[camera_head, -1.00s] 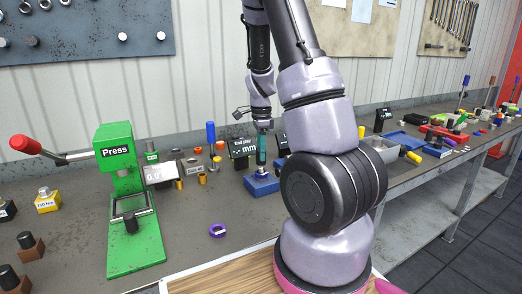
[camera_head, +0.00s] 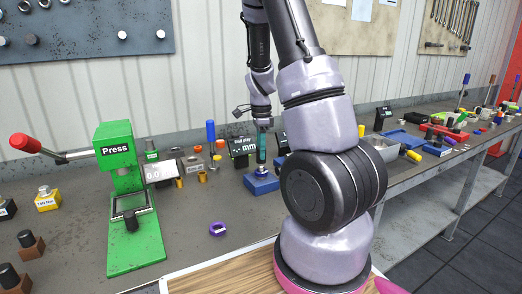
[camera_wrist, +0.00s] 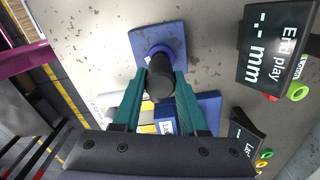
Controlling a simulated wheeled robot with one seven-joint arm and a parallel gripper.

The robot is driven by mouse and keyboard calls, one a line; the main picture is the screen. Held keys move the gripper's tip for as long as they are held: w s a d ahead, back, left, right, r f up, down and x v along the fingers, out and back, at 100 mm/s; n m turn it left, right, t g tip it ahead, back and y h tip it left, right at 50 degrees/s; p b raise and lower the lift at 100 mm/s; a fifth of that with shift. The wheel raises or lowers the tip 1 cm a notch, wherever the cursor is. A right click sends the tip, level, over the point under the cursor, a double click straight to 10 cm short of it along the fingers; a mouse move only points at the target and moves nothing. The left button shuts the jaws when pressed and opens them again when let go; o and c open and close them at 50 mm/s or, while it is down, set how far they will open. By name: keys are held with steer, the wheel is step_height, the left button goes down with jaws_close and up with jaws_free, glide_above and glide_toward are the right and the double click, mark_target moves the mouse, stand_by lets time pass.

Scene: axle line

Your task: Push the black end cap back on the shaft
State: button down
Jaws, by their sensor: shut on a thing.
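My gripper (camera_wrist: 161,92) has teal fingers and is shut on a black cylinder, the end cap (camera_wrist: 160,82), which sits between the fingertips in the wrist view. I cannot tell whether the cap touches the shaft.
An "End play" display (camera_wrist: 280,45) reading dashes stands beside the base; it also shows in the head view (camera_head: 241,148). Another blue block (camera_wrist: 208,108) and a small black display (camera_wrist: 245,135) are close by.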

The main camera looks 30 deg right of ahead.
steer(key=shift+f, duration=1.65)
steer(key=shift+c, duration=1.8)
jaws_free()
step_height(320, 180, up, 11)
steer(key=shift+f, duration=0.1)
